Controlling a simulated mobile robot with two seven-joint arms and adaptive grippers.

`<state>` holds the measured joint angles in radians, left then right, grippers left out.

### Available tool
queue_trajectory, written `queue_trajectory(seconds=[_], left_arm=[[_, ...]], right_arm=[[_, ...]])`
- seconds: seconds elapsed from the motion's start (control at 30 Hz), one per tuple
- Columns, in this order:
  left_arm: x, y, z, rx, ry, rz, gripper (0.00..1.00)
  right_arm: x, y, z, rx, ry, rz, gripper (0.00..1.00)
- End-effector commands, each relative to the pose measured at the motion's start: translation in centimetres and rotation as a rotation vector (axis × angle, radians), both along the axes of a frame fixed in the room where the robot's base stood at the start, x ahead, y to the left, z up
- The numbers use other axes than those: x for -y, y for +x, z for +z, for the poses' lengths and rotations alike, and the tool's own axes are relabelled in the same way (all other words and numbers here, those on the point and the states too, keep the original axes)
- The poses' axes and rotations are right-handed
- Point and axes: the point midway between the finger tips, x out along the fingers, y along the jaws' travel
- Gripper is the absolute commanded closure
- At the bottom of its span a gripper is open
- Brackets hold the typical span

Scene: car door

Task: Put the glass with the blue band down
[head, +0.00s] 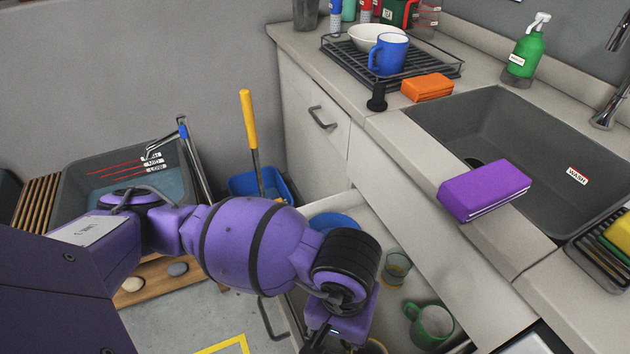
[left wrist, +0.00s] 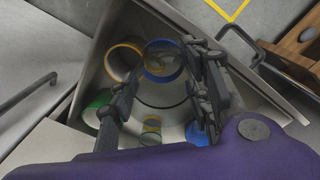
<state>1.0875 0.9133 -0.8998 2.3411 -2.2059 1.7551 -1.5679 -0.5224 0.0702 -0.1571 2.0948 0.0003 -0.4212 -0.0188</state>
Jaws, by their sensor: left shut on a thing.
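The glass with the blue band (left wrist: 164,76) is clear and shows in the left wrist view between the two fingers of my left gripper (left wrist: 162,88). The gripper is shut on it, over the open drawer (left wrist: 92,75). In the head view my left gripper (head: 325,338) reaches down at the bottom edge, and the held glass is hidden there. I cannot tell whether the glass touches the drawer floor. My right gripper is not in view.
In the drawer are a green mug (head: 430,325), a small glass (head: 397,268), a blue round dish (head: 333,222) and a yellow-rimmed round thing (left wrist: 123,60). Bare drawer floor shows beside the small glass.

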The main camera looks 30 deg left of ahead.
Motion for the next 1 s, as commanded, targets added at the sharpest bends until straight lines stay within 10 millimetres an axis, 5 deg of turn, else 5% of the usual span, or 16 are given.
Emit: queue_trajectory(seconds=[0.3,0.5,1.0], left_arm=[[-3.2,7.3,-3.0,0.008,0.002,0.006,0.87],[-4.5,10.1,-6.7,0.005,0.001,0.003,0.87],[-5.3,11.9,-11.6,0.003,-0.001,0.0,0.87]], right_arm=[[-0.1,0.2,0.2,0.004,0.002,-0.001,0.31],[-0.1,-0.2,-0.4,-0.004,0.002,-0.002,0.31],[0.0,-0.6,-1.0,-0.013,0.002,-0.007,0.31]])
